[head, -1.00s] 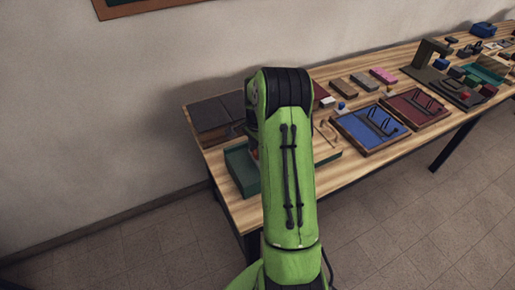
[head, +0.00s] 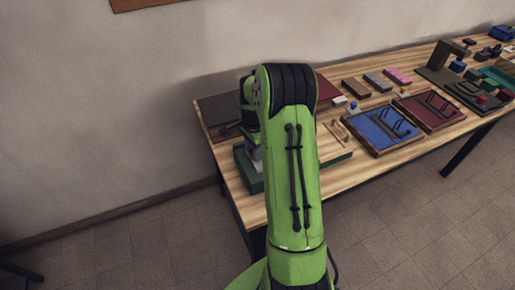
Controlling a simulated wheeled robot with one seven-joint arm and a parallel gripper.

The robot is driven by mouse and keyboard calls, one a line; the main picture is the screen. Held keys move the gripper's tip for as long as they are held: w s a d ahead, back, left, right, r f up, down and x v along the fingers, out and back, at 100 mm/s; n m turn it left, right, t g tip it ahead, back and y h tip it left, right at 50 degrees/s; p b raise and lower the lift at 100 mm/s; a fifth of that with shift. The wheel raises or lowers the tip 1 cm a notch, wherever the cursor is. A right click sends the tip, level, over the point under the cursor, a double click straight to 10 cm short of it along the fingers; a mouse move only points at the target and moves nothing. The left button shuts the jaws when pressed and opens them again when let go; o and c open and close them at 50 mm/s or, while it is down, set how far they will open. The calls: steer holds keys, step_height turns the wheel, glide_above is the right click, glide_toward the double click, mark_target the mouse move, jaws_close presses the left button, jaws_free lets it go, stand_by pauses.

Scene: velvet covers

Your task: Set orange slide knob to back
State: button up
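No orange slide knob can be made out in the head view. My green arm covers much of the left end of the table. A dark green panel (head: 247,170) lies there, partly hidden behind my arm, and its right end shows on the other side. Part of my gripper (head: 254,155) shows as a small grey shape beside the arm, over or close to the green panel. Its fingertips are hidden or too small to tell, so I cannot see whether it is open or holds anything.
A dark box (head: 218,112) stands at the table's back left corner. Right of my arm are a blue tray (head: 375,130), a dark red tray (head: 428,112) and several small blocks. A wall runs behind the wooden table (head: 350,172). The floor in front is clear.

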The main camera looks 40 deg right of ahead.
steer(key=o, duration=0.4)
steer(key=shift+w+a, duration=0.1)
steer(key=shift+a, duration=0.05)
steer(key=shift+c, duration=0.2)
step_height(320, 180, up, 16)
steer(key=p, duration=0.2)
steer(key=shift+p, duration=0.35)
steer(key=shift+f, duration=0.1)
